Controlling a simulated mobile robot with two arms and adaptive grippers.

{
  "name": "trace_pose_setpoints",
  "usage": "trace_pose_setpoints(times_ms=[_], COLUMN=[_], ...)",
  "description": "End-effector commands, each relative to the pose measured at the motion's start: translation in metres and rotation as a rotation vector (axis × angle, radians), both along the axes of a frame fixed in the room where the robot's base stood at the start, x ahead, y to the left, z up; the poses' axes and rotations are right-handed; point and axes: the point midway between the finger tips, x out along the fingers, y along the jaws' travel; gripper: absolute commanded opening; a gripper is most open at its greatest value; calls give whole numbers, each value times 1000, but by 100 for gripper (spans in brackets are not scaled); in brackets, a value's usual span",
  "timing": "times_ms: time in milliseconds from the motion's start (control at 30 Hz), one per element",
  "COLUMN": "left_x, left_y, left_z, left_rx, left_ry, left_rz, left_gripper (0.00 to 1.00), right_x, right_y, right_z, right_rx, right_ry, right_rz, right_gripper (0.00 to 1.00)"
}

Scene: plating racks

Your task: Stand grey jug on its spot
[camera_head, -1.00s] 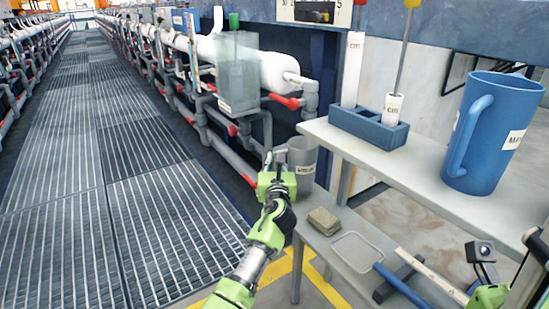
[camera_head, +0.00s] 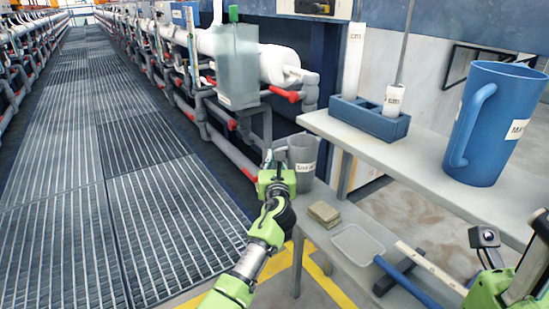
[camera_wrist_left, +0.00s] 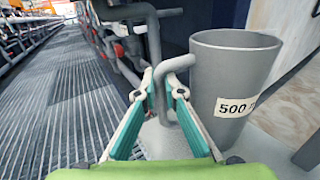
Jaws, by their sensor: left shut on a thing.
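The grey jug (camera_head: 303,158), with a white label, is at the far end of the low shelf (camera_head: 322,240). In the left wrist view the jug (camera_wrist_left: 232,70) looks upright, its label reading 500. My left gripper (camera_head: 272,162) is shut on the jug's handle, which shows between the fingers (camera_wrist_left: 165,85) in the wrist view. The jug's base is close to the shelf surface; I cannot tell whether it touches. No separate spot marking is clear. My right gripper (camera_head: 487,285) is at the lower right, its fingers not clear.
A sponge (camera_head: 323,213), a shallow tray (camera_head: 345,240) and a blue-handled tool (camera_head: 405,284) lie on the low shelf. The upper shelf (camera_head: 410,165) holds a blue rack (camera_head: 370,119) and a large blue jug (camera_head: 490,130). Pipes (camera_head: 235,155) run behind the grey jug.

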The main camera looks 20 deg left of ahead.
Motion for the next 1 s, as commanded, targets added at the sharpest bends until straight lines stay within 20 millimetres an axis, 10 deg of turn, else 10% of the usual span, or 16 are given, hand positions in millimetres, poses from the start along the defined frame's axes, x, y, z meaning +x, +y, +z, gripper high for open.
trace_pose_setpoints(times_ms=[100,200,667,1000], left_x=[0,0,-6,-54], left_y=[0,0,-2,-20], left_z=[-2,-1,-3,-3], left_rx=[0,0,2,0], left_ry=[-2,-2,1,0], left_rz=[0,0,0,-1], left_gripper=[0,28,28,28], right_x=[-2,-2,-2,-2], right_y=[0,0,-2,-1], right_z=[1,3,2,2], right_rx=[0,0,8,4], right_ry=[-10,-14,-12,-11], right_rz=[0,0,-1,0], right_gripper=[40,40,40,40])
